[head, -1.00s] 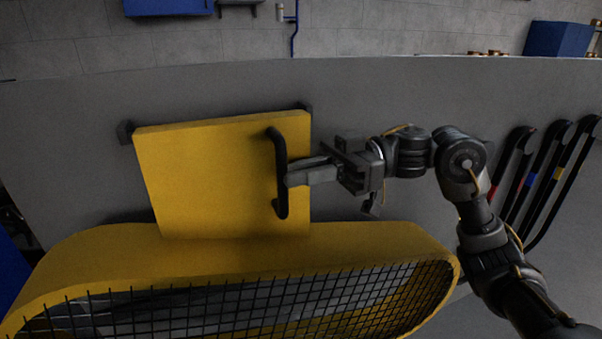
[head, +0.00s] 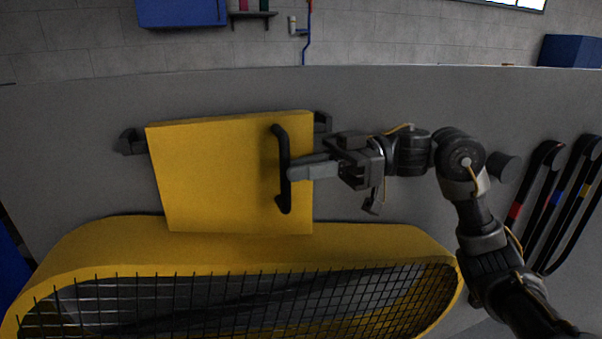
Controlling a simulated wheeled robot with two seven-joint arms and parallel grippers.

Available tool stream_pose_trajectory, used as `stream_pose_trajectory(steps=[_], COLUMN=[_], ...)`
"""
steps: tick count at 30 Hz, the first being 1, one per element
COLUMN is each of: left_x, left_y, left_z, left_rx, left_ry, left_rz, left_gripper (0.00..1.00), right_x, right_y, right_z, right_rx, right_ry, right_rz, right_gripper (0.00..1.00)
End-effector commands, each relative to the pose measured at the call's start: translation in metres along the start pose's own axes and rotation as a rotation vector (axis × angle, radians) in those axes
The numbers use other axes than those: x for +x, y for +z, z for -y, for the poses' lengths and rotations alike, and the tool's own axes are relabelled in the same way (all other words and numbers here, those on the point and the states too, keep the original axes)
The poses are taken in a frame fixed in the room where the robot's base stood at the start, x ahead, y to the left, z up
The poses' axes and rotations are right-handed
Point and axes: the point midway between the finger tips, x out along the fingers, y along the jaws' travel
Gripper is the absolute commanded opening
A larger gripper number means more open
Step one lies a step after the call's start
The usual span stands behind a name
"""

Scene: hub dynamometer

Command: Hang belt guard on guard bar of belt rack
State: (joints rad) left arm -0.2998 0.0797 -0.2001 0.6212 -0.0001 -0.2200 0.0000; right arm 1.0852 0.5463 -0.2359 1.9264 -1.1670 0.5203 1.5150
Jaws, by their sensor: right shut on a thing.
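The belt guard looks like a yellow rectangular panel (head: 215,180) with a black vertical handle (head: 282,170) near its right edge. It stands upright in front of the grey wall panel. My right gripper (head: 295,171) is shut on the handle, coming from the right. Dark brackets show at the panel's upper left (head: 130,142) and upper right (head: 322,122); most of what lies behind the panel is hidden. I cannot tell whether the panel touches them. My left gripper is not in view.
A large yellow housing with black mesh (head: 250,295) lies just below the panel. Several black belts with coloured bands (head: 545,185) hang at the right, beside a round dark peg (head: 504,167). A grey wall panel (head: 60,130) spans behind.

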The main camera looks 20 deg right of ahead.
Motion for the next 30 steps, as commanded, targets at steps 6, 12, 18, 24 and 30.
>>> stream_pose_trajectory(steps=[6,12,18,24,30], left_x=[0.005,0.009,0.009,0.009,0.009], left_y=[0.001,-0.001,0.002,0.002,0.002], left_z=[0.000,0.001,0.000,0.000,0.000], left_rx=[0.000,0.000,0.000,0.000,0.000], left_ry=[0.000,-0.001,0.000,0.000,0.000], left_rz=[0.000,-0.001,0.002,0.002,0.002], left_gripper=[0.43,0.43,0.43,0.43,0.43], right_x=[-0.005,-0.002,0.000,-0.001,-0.001], right_y=[-0.002,0.011,0.014,0.014,0.015], right_z=[-0.004,-0.006,-0.006,-0.006,-0.006], right_rx=[-0.006,-0.004,-0.005,-0.005,-0.004], right_ry=[0.013,0.006,0.003,0.003,0.004], right_rz=[-0.007,-0.005,-0.005,-0.005,-0.004], right_gripper=[0.00,0.00,0.00,0.00,0.36])
